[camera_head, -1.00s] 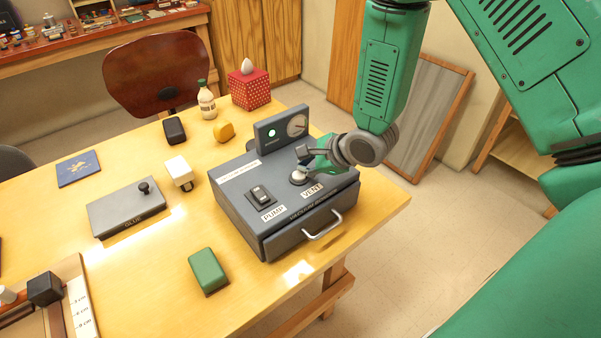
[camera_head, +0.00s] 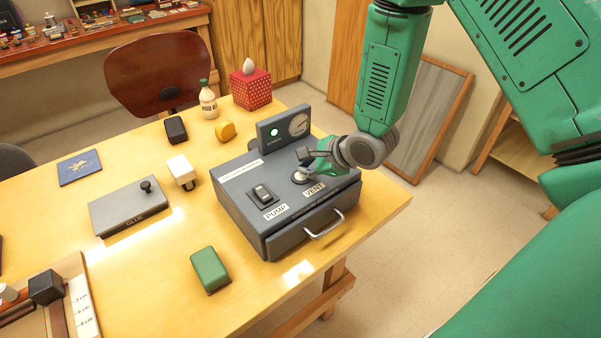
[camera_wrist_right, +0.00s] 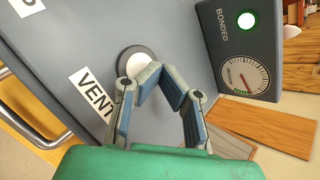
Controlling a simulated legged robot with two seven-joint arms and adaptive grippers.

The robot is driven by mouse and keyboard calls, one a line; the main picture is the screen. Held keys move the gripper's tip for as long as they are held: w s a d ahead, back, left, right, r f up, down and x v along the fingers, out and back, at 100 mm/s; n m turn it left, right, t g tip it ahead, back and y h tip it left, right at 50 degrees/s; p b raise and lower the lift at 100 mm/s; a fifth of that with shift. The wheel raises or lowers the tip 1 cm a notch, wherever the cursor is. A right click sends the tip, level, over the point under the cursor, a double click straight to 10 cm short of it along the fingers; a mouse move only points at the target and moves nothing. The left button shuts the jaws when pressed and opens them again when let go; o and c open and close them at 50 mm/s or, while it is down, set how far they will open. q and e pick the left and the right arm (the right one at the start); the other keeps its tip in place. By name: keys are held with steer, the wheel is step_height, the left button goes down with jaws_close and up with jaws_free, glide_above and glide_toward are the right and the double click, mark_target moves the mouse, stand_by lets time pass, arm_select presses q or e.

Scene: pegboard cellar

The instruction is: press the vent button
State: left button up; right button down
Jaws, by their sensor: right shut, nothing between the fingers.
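The vent button (camera_head: 300,177) is a round pale knob in a dark ring on top of the grey press box (camera_head: 232,186), beside the VENT label. In the right wrist view the button (camera_wrist_right: 137,62) lies just beyond my fingertips, partly covered by one finger. My right gripper (camera_head: 306,160) is shut and empty, close over the button. In the wrist view its fingertips (camera_wrist_right: 162,72) come together at the button's edge; I cannot tell whether they touch it. My left gripper is not in view.
The PUMP rocker switch (camera_head: 262,194) sits left of the button. A raised panel (camera_head: 284,128) with a lit green BONDED lamp and a gauge stands behind.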

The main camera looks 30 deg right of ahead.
steer(key=shift+a, duration=0.2)
steer(key=shift+d+r+p, duration=0.2)
steer(key=shift+r+p, duration=0.05)
steer(key=shift+p, duration=0.05)
steer(key=shift+r+p, duration=0.55)
steer(key=shift+p, duration=0.1)
steer(key=shift+a, duration=0.15)
steer(key=shift+a+r, duration=0.1)
steer(key=shift+a, duration=0.1)
steer(key=shift+r, duration=0.25)
steer(key=r+p, duration=0.4)
steer(key=shift+d+r+p, duration=0.25)
steer(key=shift+p, duration=0.15)
steer(key=shift+a, duration=0.2)
